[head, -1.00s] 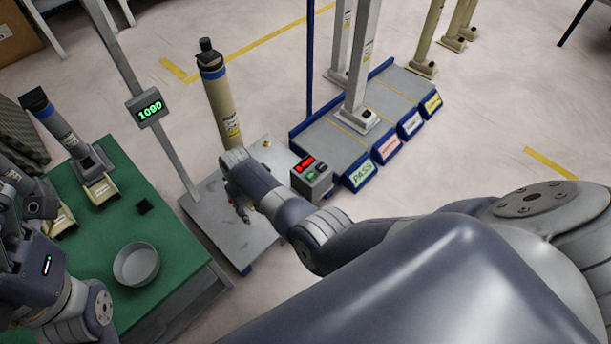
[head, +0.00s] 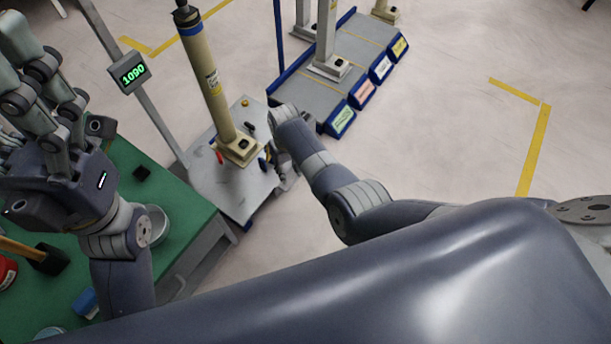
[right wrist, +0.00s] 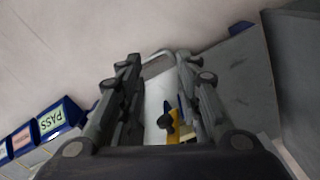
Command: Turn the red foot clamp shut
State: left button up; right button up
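The red clamp lever (head: 220,157) is a small red piece at the left foot of a tall beige column (head: 207,75) with a blue band. The column stands upright on a grey plate (head: 205,185). My right gripper (right wrist: 158,75) is open in the right wrist view, its two fingers apart. A yellow part with a black knob (right wrist: 167,122) shows between and beyond the fingers; I see no contact. In the head view my right gripper is mostly hidden, pointing down right of the column's foot. My left gripper (head: 50,110) is over the green table, its fingertip gap unclear.
A display reading 1090 (head: 130,72) is on a post behind the plate. A grey rack (head: 320,92) with labelled blue bins stands at right. The green table (head: 188,226) holds a metal bowl (head: 157,224) and a mallet (head: 45,258). The floor right is clear.

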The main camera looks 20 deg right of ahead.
aim_at(219, 155)
jog(key=i+l+u, duration=0.15)
jog(key=u, duration=0.25)
jog(key=i+l+u, duration=0.55)
jog(key=u, duration=0.25)
